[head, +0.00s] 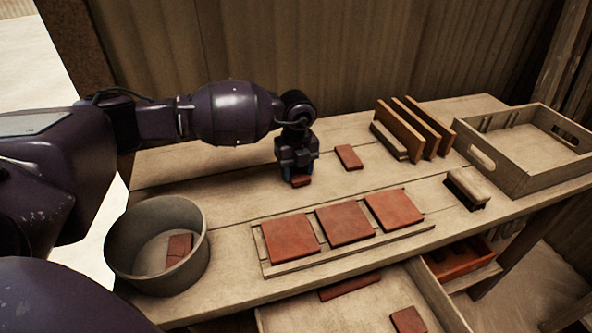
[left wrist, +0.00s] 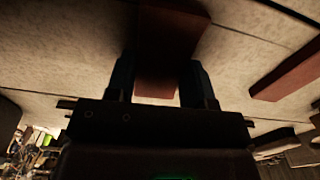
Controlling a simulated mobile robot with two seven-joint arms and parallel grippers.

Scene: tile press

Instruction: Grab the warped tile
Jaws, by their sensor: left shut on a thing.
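My left gripper (head: 298,180) points down over the middle of the wooden bench and is shut on a small red-brown tile (head: 301,181). Only the tile's near end shows below the fingers in the head view. In the left wrist view the tile (left wrist: 172,40) lies between the two fingers of the gripper (left wrist: 158,72). The tile is at or close to the bench top; I cannot tell whether it touches. A second small tile (head: 348,157) lies flat to the right, apart from the gripper. I cannot make out a warp in either. My right gripper is not in view.
Three square tiles (head: 345,223) lie on a board in front. A round bin (head: 118,262) with tile pieces stands at left. A rack of upright boards (head: 428,130), a brush (head: 467,187) and a wooden tray (head: 487,172) are at right. An open drawer (head: 440,292) sticks out below.

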